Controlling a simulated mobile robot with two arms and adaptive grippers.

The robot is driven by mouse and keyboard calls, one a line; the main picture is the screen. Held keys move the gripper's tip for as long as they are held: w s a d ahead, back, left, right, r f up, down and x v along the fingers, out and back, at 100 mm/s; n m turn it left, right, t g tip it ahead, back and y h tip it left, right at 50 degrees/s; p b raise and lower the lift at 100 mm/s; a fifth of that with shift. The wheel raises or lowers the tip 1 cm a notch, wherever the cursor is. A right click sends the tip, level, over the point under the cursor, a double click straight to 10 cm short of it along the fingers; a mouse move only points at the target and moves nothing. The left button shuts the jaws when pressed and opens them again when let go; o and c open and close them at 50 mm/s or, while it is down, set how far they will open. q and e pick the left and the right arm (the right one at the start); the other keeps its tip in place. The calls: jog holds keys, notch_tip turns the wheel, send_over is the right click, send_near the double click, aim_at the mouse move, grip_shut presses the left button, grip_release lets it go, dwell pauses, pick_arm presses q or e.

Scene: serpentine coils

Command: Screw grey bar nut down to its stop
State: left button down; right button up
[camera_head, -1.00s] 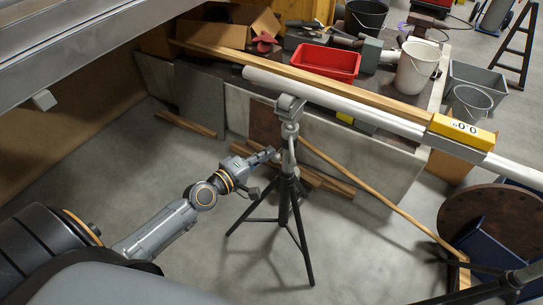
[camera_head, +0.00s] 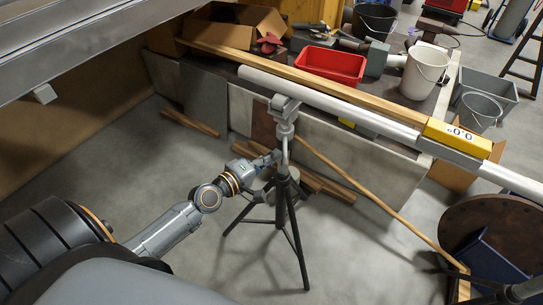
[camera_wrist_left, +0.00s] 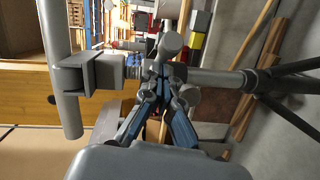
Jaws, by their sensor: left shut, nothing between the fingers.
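The grey tripod stand (camera_head: 284,180) stands upright on the floor and carries a long white tube (camera_head: 330,103) on its head. In the left wrist view the stand lies sideways, with its column (camera_wrist_left: 222,79) running to the right. A grey piece with a rounded knob (camera_wrist_left: 170,43) at the column appears to be the bar nut; the fingers partly hide it. My left gripper (camera_head: 274,158) is beside the column, below the stand's head. Its blue-grey fingers (camera_wrist_left: 163,88) are shut and empty, close to the knob; contact cannot be told. My right gripper does not show.
A yellow display box (camera_head: 458,138) sits on the tube. Behind stands a bench with a red tray (camera_head: 332,66) and a white bucket (camera_head: 425,70). A long wooden strip (camera_head: 375,200) leans right of the stand.

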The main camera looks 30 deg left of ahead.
pick_arm(q)
jog(key=shift+d+r+n+y+p, duration=0.1)
jog(key=shift+d+n+y+p, duration=0.25)
jog(key=shift+n+y+p, duration=0.55)
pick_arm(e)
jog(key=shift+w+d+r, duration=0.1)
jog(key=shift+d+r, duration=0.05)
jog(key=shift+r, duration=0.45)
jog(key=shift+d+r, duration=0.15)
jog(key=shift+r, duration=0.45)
pick_arm(q)
jog(key=shift+d+y+p, duration=0.1)
jog(key=shift+y+p, duration=0.3)
jog(key=shift+p, duration=0.1)
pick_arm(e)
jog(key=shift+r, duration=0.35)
